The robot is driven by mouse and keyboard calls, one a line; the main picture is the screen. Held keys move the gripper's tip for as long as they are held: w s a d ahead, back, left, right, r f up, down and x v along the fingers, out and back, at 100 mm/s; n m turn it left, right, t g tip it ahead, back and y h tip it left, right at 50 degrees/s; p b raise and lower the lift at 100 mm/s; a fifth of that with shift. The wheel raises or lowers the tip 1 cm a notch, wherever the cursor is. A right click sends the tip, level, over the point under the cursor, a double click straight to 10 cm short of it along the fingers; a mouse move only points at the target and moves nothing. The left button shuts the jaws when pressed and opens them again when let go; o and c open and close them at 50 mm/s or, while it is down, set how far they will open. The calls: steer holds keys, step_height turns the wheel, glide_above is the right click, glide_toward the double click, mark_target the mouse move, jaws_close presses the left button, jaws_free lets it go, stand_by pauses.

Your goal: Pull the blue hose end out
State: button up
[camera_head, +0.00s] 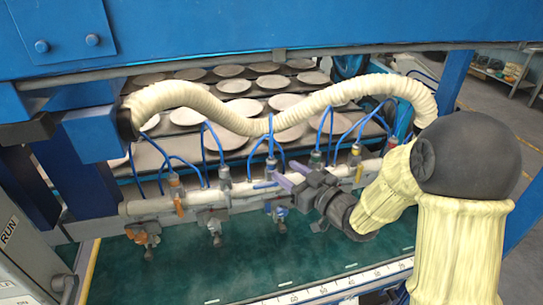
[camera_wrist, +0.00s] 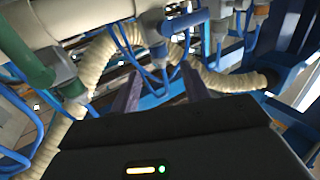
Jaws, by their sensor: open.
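Blue hoses (camera_head: 271,135) loop down to fittings along a pale horizontal pipe (camera_head: 236,192). In the wrist view a short blue hose piece (camera_wrist: 186,21) sticks out sideways by a grey fitting at the pipe; I cannot tell for certain that this is the hose end meant. My gripper (camera_head: 282,176) is at the middle of the pipe, its purple fingers pointing left in the head view. In the wrist view my gripper (camera_wrist: 161,76) is open, fingers apart, with blue hoses showing beyond the gap. Nothing is clearly held. Contact with a hose cannot be told.
A ribbed cream hose (camera_head: 245,122) arches behind the pipe. Round plates (camera_head: 233,86) lie in rows at the back. Valves (camera_head: 215,228) hang below the pipe over a green surface (camera_head: 180,270). A blue beam (camera_head: 200,35) crosses above.

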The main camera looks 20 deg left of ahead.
mark_target(275, 163)
steer(key=p+x, duration=0.2)
steer(key=x, duration=0.4)
steer(key=shift+r, duration=0.1)
steer(key=shift+w+a, duration=0.3)
steer(key=shift+a, duration=0.1)
